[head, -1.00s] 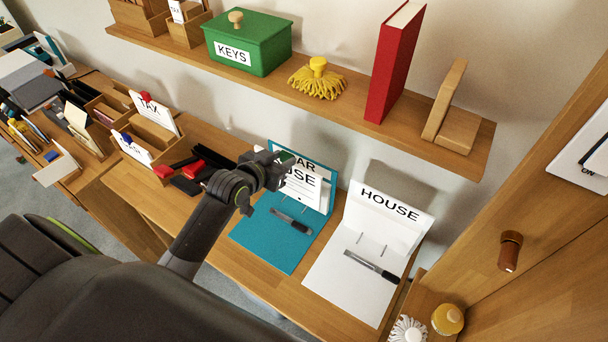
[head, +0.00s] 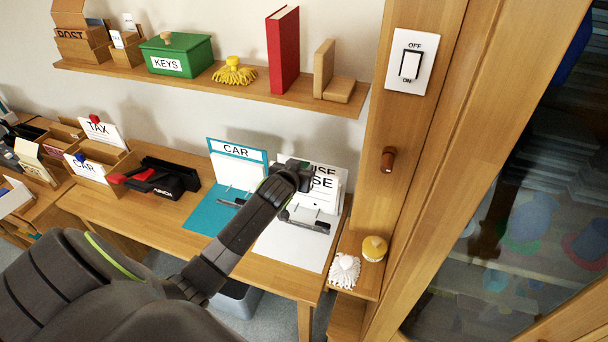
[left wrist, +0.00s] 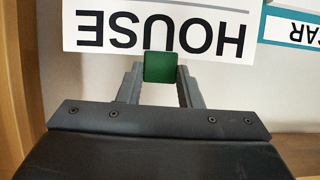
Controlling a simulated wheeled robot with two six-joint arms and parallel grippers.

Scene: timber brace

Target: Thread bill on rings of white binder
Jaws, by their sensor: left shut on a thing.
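The white binder (head: 290,247) lies open on the desk, its upright cover reading HOUSE partly hidden by my arm. My left gripper (head: 297,172) is in front of that cover and above the binder's page. It is shut on the green tab (left wrist: 160,67) of the bill, a white sheet that also reads HOUSE (head: 322,196). The bill hangs upright in front of the cover. In the left wrist view the bill (left wrist: 90,30) shows upside down beyond the fingers. The binder's rings are mostly hidden, so I cannot tell whether the bill touches them. My right gripper is not in view.
A teal CAR binder (head: 200,208) stands open just to the left. A shelf (head: 200,82) runs above the desk, and a wooden cabinet post (head: 385,190) stands close on the right.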

